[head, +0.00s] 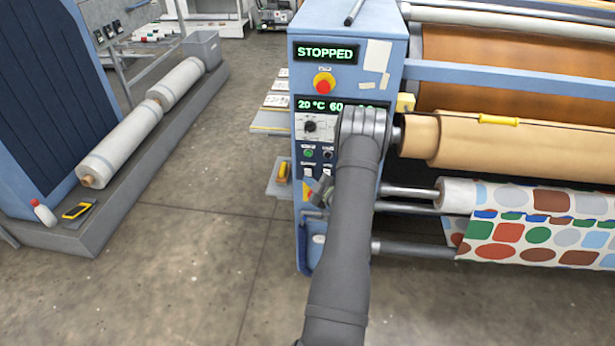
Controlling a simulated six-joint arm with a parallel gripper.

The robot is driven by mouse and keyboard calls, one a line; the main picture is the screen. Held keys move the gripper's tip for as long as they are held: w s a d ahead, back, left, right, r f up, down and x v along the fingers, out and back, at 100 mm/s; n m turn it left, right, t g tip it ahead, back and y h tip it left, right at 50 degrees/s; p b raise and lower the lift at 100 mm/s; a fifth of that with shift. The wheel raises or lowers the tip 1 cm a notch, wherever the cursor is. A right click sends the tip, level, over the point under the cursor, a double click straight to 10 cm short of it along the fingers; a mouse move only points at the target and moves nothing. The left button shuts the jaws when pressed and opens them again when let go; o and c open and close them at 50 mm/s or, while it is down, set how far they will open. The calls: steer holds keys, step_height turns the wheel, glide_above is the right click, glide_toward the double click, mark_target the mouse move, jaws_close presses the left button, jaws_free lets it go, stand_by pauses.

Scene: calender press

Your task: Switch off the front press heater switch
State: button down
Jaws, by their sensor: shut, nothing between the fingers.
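The blue control cabinet (348,22) of the press stands in the middle of the head view. Its front has a "STOPPED" display (325,54), a red stop button on yellow (324,84), a lower display (318,104) reading 20 °C and 60, and a dial (310,126). Below are a green button (308,153), a dark knob (328,155) and small pale switches (308,172). The labels are too small to read, so I cannot tell which is the front press heater switch. My gripper (321,190) is shut and empty, close to the lower panel; my arm hides the panel's right part.
Rollers with a brown roll (520,145) and patterned cloth (545,225) extend right of the cabinet. A shelf with a yellow tool (283,172) juts out at its left. White rolls (125,140) lie on a grey plinth (150,180) at left. The floor between is clear.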

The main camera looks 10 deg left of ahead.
steer(key=shift+s+r, duration=0.1)
steer(key=shift+s, duration=0.35)
steer(key=shift+s+r, duration=0.2)
steer(key=shift+s, duration=1.05)
steer(key=shift+s+r, duration=0.15)
steer(key=shift+s, duration=1.05)
steer(key=s, duration=0.3)
steer(key=shift+s+r, duration=0.3)
steer(key=shift+s, duration=0.05)
steer(key=shift+w, duration=0.1)
